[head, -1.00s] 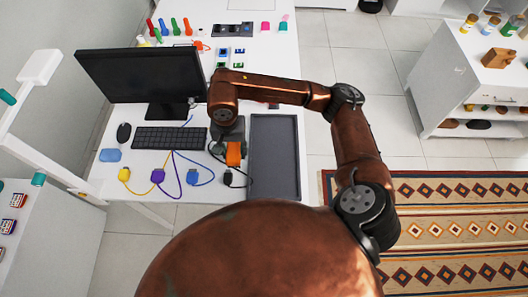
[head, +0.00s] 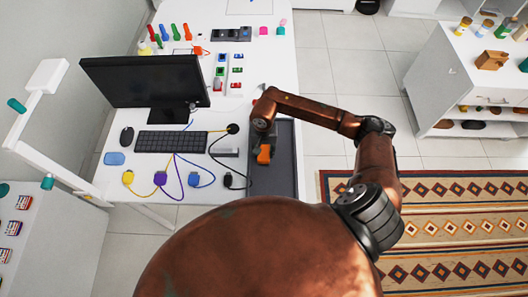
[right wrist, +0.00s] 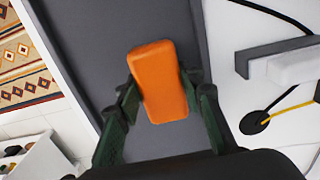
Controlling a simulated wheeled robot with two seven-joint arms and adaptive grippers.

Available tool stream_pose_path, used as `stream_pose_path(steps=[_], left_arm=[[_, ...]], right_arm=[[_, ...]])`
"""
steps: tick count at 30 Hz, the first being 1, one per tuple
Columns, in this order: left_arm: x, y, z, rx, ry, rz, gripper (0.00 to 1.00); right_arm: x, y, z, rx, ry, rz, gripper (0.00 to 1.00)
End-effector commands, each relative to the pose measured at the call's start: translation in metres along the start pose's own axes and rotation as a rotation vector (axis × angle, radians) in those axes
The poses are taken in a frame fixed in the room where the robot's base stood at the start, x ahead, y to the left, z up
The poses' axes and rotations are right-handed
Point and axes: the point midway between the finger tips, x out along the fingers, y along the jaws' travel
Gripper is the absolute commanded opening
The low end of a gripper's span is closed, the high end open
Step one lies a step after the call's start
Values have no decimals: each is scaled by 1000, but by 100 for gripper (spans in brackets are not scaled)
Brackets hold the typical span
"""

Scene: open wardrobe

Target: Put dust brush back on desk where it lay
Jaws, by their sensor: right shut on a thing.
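An orange block-shaped thing (head: 264,153), which I take to be the dust brush, is in my right gripper (head: 264,142). In the right wrist view the orange body (right wrist: 158,80) sits between the two dark green fingers (right wrist: 160,103), which close on its sides. No bristles show; its underside is hidden. The gripper and brush are over the dark grey tray (head: 286,165) at the right end of the white desk (head: 205,120). I cannot tell how high the brush is above the tray. My left gripper is not in view.
A grey-and-white bracket-like piece (right wrist: 285,62) lies left of the tray in the head view, near a round black cable end (head: 233,128). A monitor (head: 145,82), keyboard (head: 170,142), mouse (head: 126,134) and several coloured cables fill the desk's left. Markers stand behind.

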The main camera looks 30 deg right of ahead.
Motion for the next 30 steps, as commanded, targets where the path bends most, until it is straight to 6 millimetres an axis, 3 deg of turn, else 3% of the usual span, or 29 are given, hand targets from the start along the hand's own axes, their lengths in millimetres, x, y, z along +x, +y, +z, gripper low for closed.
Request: stream_pose_path(steps=[3,15,16,23,30], left_arm=[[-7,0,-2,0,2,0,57],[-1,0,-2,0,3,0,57],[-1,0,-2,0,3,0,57],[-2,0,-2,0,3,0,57],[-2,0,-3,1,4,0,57]], right_arm=[[8,0,0,2,0,-1,9],[15,0,-1,1,3,0,9],[15,0,-1,1,2,0,36],[14,0,-1,1,2,0,52],[14,0,-1,1,2,0,53]])
